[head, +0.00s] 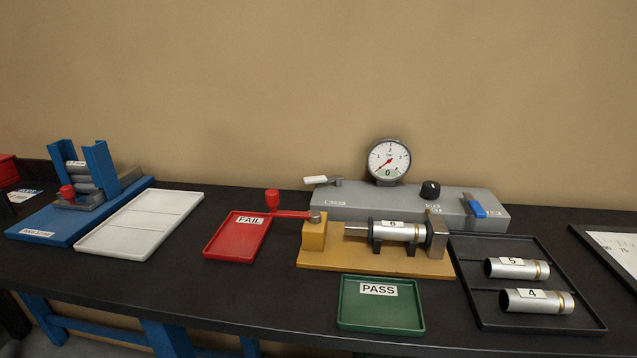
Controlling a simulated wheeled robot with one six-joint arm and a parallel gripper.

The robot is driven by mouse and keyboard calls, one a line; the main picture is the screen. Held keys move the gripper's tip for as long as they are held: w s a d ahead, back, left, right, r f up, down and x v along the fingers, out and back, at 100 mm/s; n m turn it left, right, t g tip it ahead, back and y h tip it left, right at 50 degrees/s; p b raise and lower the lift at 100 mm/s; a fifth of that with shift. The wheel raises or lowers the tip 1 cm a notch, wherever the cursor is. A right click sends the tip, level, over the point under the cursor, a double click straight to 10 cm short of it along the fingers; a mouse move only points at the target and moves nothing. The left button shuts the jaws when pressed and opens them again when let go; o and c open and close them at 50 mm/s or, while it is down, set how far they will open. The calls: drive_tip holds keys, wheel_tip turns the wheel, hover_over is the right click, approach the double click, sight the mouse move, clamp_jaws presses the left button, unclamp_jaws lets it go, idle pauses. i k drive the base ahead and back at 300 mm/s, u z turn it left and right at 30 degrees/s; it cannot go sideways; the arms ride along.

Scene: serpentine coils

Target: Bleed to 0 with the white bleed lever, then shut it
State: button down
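The white bleed lever (318,180) is at the left end of the grey panel box (360,203); its white handle points left. The round pressure gauge (389,161) stands at the back of the box. Its needle seems to point to the lower left, but the scale is too small to read surely. A black knob (430,190) and a blue lever (474,206) are on the right part of the box. A silver cylinder labelled 6 (399,231) lies in the yellow fixture (380,262) in front of the box. My gripper is not in view.
A red lever (273,201) extends left from the fixture above the red FAIL tray (237,238). The green PASS tray (380,306) is in front. A black tray (490,316) holds cylinders 5 (516,268) and 4 (537,301). A white tray (140,224) and blue stand (75,215) are left.

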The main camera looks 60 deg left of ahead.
sight(322, 178)
drive_tip(key=k, duration=0.35)
drive_tip(key=u, duration=0.8)
